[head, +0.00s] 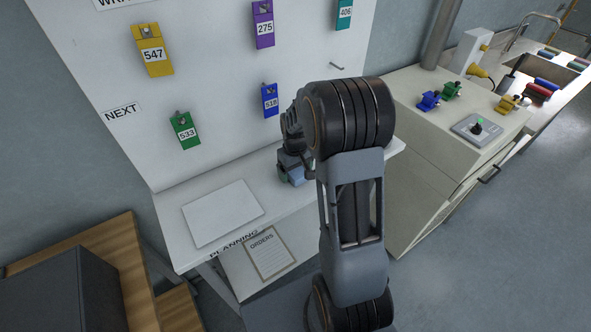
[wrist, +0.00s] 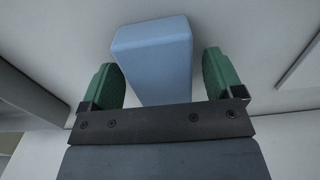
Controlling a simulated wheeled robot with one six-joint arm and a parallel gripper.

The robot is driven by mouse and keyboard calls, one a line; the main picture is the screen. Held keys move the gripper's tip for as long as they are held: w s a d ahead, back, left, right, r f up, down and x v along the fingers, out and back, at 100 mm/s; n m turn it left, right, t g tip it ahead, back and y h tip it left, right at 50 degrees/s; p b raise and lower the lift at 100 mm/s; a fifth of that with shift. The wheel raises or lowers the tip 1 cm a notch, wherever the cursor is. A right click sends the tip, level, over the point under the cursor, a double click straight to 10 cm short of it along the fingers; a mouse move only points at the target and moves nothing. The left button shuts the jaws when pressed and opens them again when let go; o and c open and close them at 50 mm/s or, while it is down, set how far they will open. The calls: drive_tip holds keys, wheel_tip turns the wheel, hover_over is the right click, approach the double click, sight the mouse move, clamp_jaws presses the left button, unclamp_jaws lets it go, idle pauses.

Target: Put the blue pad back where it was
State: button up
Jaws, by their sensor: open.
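The blue pad (wrist: 152,58) is a light blue block on a pale surface in the wrist view. It lies between the two green fingers of my gripper (wrist: 165,80), with a gap on each side. My gripper is open. My arm hides most of the gripper and the pad there.
A white sheet (head: 222,212) lies on the shelf to the left. A board (head: 215,80) with hanging tags stands behind. To the right is a cabinet (head: 420,150) with colored clamps (head: 428,100) and a switch box (head: 477,129). A dark box (head: 60,295) is at lower left.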

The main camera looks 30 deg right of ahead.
wheel_tip(320, 180, up, 11)
drive_tip(key=s+a+r+t, duration=0.2)
drive_tip(key=s+a, duration=0.2)
drive_tip(key=s, duration=0.4)
drive_tip(key=s+a+r+m+t, duration=0.1)
drive_tip(key=s+a+r+t, duration=0.1)
drive_tip(key=s+a, duration=0.3)
drive_tip(key=shift+s+a, duration=0.2)
drive_tip(key=shift+s, duration=1.25)
